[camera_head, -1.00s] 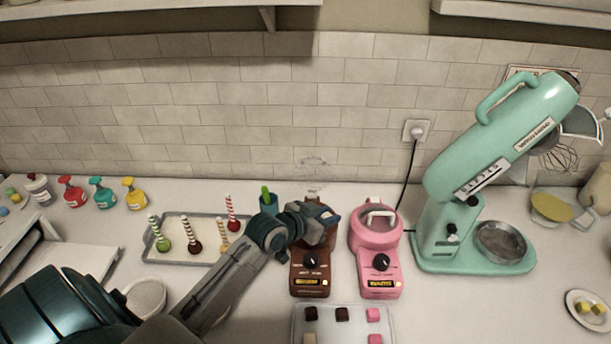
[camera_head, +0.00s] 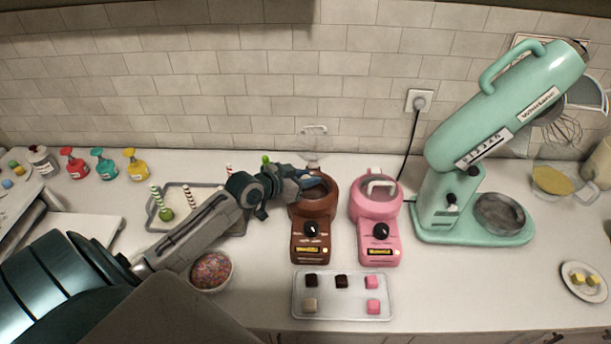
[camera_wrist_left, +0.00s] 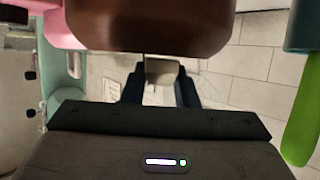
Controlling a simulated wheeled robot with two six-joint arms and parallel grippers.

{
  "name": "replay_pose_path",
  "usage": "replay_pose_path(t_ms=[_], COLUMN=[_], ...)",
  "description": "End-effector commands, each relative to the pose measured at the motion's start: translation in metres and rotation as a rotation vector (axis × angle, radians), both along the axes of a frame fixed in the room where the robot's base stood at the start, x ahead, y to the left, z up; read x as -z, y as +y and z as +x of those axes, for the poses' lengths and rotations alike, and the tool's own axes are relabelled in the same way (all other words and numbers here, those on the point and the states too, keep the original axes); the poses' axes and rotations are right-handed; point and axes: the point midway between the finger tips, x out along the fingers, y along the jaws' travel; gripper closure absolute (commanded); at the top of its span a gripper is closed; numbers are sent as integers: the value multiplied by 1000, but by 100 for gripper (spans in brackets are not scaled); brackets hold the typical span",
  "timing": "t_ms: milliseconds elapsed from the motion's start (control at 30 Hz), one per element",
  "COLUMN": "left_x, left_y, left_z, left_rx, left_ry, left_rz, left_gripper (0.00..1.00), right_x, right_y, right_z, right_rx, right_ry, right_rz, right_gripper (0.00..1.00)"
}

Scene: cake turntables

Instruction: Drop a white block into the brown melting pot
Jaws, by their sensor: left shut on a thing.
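The brown melting pot (camera_head: 311,248) stands on the counter, its clear lid (camera_head: 315,143) raised behind it. My left gripper (camera_head: 312,183) is over the pot's opening and covers part of it. In the left wrist view its fingers (camera_wrist_left: 160,80) are shut on a small pale block (camera_wrist_left: 161,68), which looks white. The brown pot's underside or side (camera_wrist_left: 150,25) fills the top of that view. Another white block (camera_head: 310,305) lies in the clear tray (camera_head: 342,314) in front of the pots. My right gripper is not in view.
A pink melting pot (camera_head: 379,245) with its lid down stands just right of the brown one. A green mixer (camera_head: 470,225) is farther right. A bowl of sprinkles (camera_head: 211,270) and a grey tray of striped sticks (camera_head: 158,222) lie left, near my arm. Dark and pink blocks share the clear tray.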

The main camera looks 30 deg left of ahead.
Motion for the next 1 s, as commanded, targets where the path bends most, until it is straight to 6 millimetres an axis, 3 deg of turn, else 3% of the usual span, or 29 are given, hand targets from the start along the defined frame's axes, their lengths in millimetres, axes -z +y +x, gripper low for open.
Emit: replay_pose_path(t_ms=[100, 333, 367, 500, 833, 1000], left_x=[9, 8, 8, 8, 7, 3], left_y=[0, 0, 0, 0, 1, 6], left_z=[0, 0, 0, 0, -2, -15], left_rx=[0, 0, 0, 0, 0, 1], left_ry=[0, 0, 0, 0, 0, 1], left_rz=[0, 1, 1, 1, 2, 8], left_gripper=[95, 95, 72, 48, 48, 48], right_x=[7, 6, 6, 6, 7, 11], right_y=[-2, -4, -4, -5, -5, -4], right_z=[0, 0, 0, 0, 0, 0], right_rx=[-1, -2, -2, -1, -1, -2], right_ry=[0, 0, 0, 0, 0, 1], right_rz=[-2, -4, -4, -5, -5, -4], right_gripper=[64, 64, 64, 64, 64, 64])
